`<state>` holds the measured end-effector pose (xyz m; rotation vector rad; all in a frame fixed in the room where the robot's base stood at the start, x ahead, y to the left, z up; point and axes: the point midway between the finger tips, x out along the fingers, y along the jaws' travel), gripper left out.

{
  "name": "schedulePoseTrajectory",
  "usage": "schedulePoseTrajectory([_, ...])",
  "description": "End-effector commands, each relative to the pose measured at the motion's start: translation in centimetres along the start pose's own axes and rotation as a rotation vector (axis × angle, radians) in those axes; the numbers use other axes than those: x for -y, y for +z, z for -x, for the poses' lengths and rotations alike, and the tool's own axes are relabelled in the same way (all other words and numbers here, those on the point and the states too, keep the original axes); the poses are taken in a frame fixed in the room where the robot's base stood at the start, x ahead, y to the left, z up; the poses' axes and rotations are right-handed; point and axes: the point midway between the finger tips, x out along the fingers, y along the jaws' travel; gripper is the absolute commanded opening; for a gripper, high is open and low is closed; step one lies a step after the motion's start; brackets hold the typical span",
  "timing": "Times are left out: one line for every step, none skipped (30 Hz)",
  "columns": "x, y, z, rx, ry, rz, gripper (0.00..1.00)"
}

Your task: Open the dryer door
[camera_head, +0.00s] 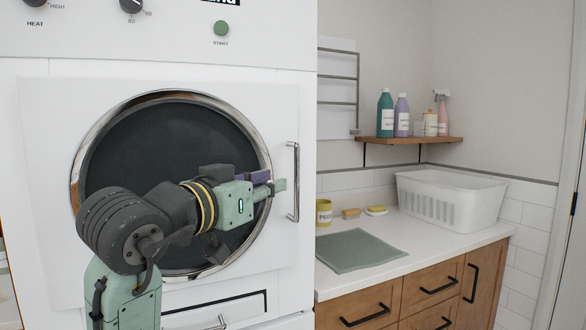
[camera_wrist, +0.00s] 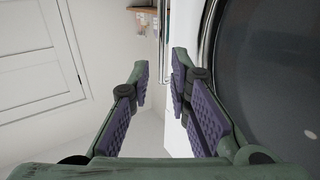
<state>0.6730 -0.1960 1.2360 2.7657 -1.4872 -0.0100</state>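The white dryer door (camera_head: 285,110) is shut flush with the front and has a round dark window (camera_head: 150,140) in a chrome ring. Its vertical metal handle (camera_head: 296,180) is on the door's right side. My gripper (camera_head: 275,185) is in front of the door, with its fingertips just left of the handle. In the wrist view my gripper (camera_wrist: 160,82) is open, its purple-padded fingers apart. A thin upright bar, apparently the handle (camera_wrist: 163,40), shows beyond and between the fingertips. I cannot tell whether a finger touches it. The right finger is near the dark window (camera_wrist: 275,70).
A counter (camera_head: 420,240) with a green mat (camera_head: 358,250), a yellow mug (camera_head: 324,212) and a white basket (camera_head: 450,198) stands right of the dryer. A shelf (camera_head: 410,140) holds bottles above it. A drawer handle (camera_head: 215,323) is below the door. A white room door (camera_wrist: 40,60) is at left in the wrist view.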

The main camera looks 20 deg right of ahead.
Motion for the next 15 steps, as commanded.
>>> schedulePoseTrajectory([0.0,-0.1,-0.6,0.001,0.001,0.003,0.18])
schedulePoseTrajectory([0.1,-0.1,-1.0,0.001,0.001,0.003,0.18])
schedulePoseTrajectory([0.1,-0.1,-1.7,0.001,0.000,0.002,0.18])
schedulePoseTrajectory([0.0,-0.1,-2.2,0.001,0.001,0.002,0.18])
schedulePoseTrajectory([0.0,-0.2,-2.8,0.001,0.001,0.002,0.18])
schedulePoseTrajectory([0.1,-0.2,-3.6,0.001,0.000,0.003,0.18])
schedulePoseTrajectory([0.1,-0.2,-4.2,0.000,0.000,0.003,0.18])
schedulePoseTrajectory([0.1,-0.2,-4.8,0.000,-0.001,0.003,0.18])
schedulePoseTrajectory([0.1,-0.3,-5.6,-0.001,-0.001,0.003,0.18])
schedulePoseTrajectory([0.1,-0.2,-6.1,-0.001,0.000,0.003,0.18])
schedulePoseTrajectory([0.1,-0.2,-6.7,0.000,-0.001,0.003,0.18])
schedulePoseTrajectory([0.2,-0.2,-7.3,-0.002,-0.002,0.003,0.18])
schedulePoseTrajectory([0.1,-0.2,-7.7,-0.002,-0.002,0.002,0.18])
schedulePoseTrajectory([0.1,-0.2,-8.2,-0.002,-0.002,0.002,0.18])
schedulePoseTrajectory([0.2,-0.2,-8.7,-0.002,-0.003,0.003,0.18])
